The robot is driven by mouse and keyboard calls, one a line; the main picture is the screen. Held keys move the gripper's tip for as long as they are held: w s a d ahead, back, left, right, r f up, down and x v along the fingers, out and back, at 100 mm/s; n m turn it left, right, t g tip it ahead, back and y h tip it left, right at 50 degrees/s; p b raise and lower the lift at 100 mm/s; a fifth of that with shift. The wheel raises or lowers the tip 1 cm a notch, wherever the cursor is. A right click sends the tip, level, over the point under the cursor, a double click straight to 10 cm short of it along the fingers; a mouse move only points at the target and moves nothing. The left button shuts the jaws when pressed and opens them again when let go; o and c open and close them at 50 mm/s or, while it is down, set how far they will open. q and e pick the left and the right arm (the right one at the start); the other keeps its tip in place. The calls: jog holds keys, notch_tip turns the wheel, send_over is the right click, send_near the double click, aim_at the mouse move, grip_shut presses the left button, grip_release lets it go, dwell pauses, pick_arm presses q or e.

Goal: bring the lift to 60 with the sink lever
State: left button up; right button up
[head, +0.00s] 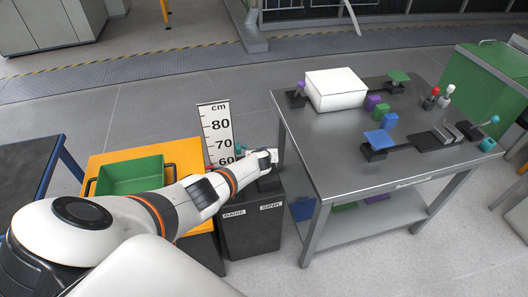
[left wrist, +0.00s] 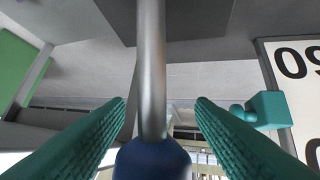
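The box with the levers (head: 250,232) carries two labels, one reading SINK (head: 271,205) on the right. My left gripper (head: 272,158) is over the SINK side, and the arm hides the lever in the head view. In the left wrist view my two teal fingers (left wrist: 160,103) are apart, on either side of a lever's blue ball knob (left wrist: 152,162) on a metal rod (left wrist: 151,70). Contact cannot be told. The lift (head: 100,162) is orange with a green crate (head: 130,175). The scale (head: 216,125) shows 80, 70 and 60; a small red mark is near 60. My right gripper is not in view.
A steel table (head: 330,140) with a white box (head: 336,89) and coloured blocks stands right of the lever box. A dark table (head: 30,168) is at the left. A teal block (left wrist: 268,111) shows beside the scale in the left wrist view. The floor behind is open.

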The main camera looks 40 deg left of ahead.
pick_arm(q)
jog(key=shift+d+r, duration=0.1)
jog(key=shift+r, duration=0.05)
jog(key=shift+s+d+r+p, duration=0.2)
jog(key=shift+s+r+p, duration=0.15)
jog(key=shift+p, duration=0.3)
jog(key=p+v, duration=0.6)
jog(key=v, duration=0.4)
jog(key=shift+s+d, duration=0.15)
jog(key=shift+s, duration=0.25)
